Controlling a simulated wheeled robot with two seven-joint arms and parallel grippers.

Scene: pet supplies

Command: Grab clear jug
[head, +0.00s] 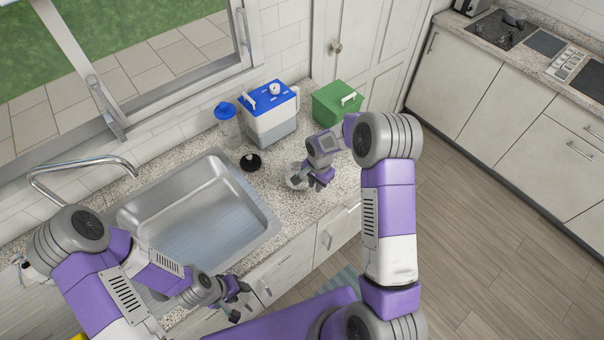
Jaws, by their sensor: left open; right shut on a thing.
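My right gripper (318,181) is at the counter's front part, shut on a pale, greyish round vessel (295,177). The gripper partly hides the vessel, and I cannot tell whether it is clear or metal. A see-through jug-like container with a blue lid (224,111) stands upright near the back wall, left of the blue-and-white box. No gripper touches it. My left gripper (239,301) is open and empty, low in front of the sink cabinets.
A blue-lidded white and grey box (271,116) and a green box (337,103) stand at the back of the counter (265,190). A small black round item (251,162) lies near the sink (198,210). A faucet (80,166) arches over the sink's left side.

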